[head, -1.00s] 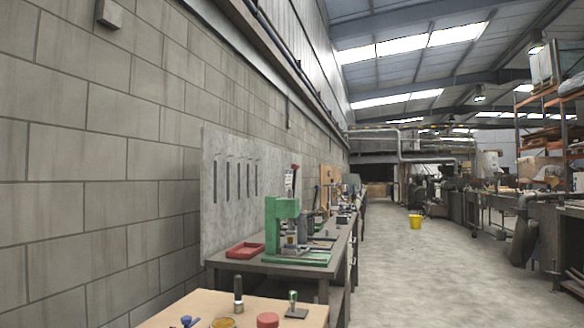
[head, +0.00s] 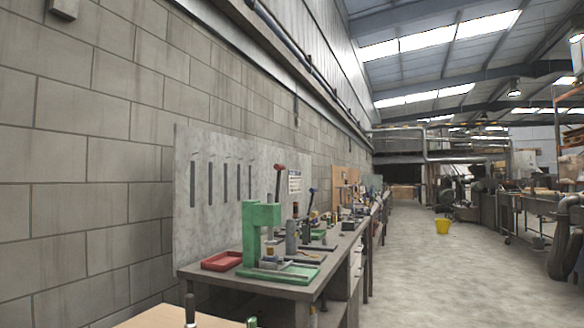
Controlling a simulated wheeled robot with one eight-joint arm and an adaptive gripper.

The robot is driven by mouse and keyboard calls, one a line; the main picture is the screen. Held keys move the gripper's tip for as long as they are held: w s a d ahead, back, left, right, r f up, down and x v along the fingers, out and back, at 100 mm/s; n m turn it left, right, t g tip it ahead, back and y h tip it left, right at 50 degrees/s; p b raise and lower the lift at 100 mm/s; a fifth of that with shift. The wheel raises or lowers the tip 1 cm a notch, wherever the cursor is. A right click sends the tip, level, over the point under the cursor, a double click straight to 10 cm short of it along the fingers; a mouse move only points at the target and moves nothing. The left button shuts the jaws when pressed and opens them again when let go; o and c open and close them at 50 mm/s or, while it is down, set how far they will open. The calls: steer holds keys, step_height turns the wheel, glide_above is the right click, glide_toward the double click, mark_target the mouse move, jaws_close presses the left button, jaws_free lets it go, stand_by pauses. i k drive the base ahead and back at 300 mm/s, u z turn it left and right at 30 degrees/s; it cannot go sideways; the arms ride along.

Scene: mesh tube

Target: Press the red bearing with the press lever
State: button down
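A green press (head: 250,225) stands on a grey workbench (head: 340,255) ahead, left of the middle of the head view. A dark lever with a red knob (head: 280,168) rises steeply at the press, its knob above the frame. A small yellowish and grey part (head: 270,247) sits under the press head; it is too small to make out. I cannot pick out a red bearing in this view. My gripper is not in view.
A red tray (head: 222,261) lies left of the press. A near wooden table (head: 165,320) with a dark upright handle (head: 190,308) is cut off by the bottom edge.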

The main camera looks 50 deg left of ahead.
mark_target(279, 168)
steer(key=i, duration=1.8)
steer(key=u, duration=3.85)
steer(key=i, duration=1)
